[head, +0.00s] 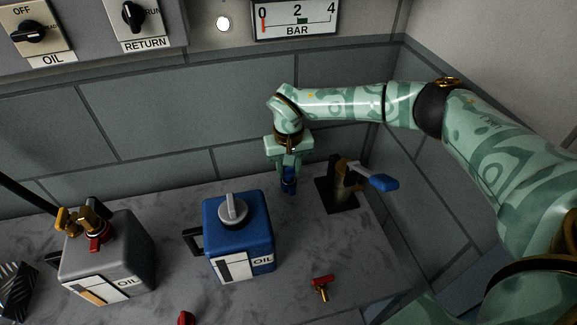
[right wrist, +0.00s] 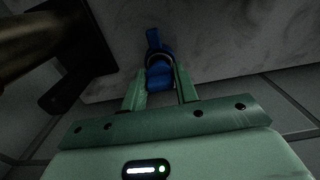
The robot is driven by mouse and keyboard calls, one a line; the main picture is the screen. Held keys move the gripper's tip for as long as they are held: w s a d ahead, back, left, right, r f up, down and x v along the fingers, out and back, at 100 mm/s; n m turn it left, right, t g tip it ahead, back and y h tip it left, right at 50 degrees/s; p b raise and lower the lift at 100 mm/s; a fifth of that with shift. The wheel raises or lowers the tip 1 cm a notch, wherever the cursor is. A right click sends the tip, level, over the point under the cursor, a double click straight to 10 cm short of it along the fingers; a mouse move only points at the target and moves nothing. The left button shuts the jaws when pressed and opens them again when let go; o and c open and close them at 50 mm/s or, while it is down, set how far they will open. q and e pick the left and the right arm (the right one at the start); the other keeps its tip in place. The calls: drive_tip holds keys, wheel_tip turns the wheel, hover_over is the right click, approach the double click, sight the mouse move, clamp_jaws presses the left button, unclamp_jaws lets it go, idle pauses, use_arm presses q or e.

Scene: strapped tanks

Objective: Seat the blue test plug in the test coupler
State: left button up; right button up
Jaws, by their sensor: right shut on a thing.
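My right gripper (head: 289,172) hangs fingers down at the back of the bench, right of the blue tank. It is shut on the blue test plug (head: 289,185), which shows below the fingers. In the right wrist view the plug (right wrist: 159,72) sits between the two green fingertips (right wrist: 160,88). A black stand (head: 335,194) with a brass fitting (head: 343,168) and a blue lever (head: 378,180) stands just to the right, apart from the plug. This fitting looks like the test coupler; its mouth is not clear. My left gripper is not in view.
A blue oil tank (head: 237,236) with a grey cap stands front left of the gripper. A grey oil tank (head: 108,260) with a red and brass valve stands further left. A small red-handled valve (head: 322,286) lies on the grey bench (head: 365,262). A tiled wall is close behind.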

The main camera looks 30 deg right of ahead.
drive_tip(key=shift+f+b, duration=0.3)
drive_tip(key=shift+f, duration=0.5)
drive_tip(key=shift+r, duration=0.1)
drive_tip(key=shift+r+p, duration=0.8)
drive_tip(key=shift+r, duration=0.3)
drive_tip(key=shift+p, duration=0.35)
idle(0.8)
drive_tip(key=shift+f+b, duration=0.55)
drive_tip(key=shift+f, duration=0.65)
drive_tip(key=o, duration=1)
drive_tip(key=shift+r, duration=0.15)
wheel_tip(320, 180, up, 16)
drive_tip(key=p, duration=0.4)
